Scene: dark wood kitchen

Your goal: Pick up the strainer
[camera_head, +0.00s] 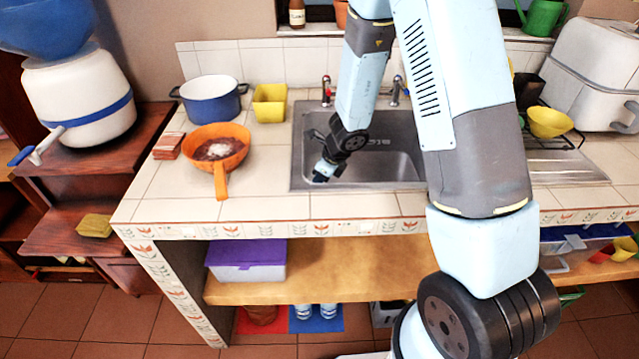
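An orange, round, long-handled vessel (222,193) that looks like the strainer sits on the tiled counter left of the sink. Its handle points toward the front edge, and something brown with a white patch lies inside it. I cannot make out any mesh. My gripper (322,174) points down over the left part of the sink (390,165), to the right of the orange vessel and apart from it. The gripper is small and dark here, and I cannot tell whether its fingers are open or shut. Nothing is visibly held.
A blue pot (210,108) and a yellow square container (270,110) stand behind the orange vessel. Reddish slabs (168,146) lie to its left. A red-handled tap (326,90) rises behind the sink. A yellow bowl (549,122) sits at the right. The counter front is clear.

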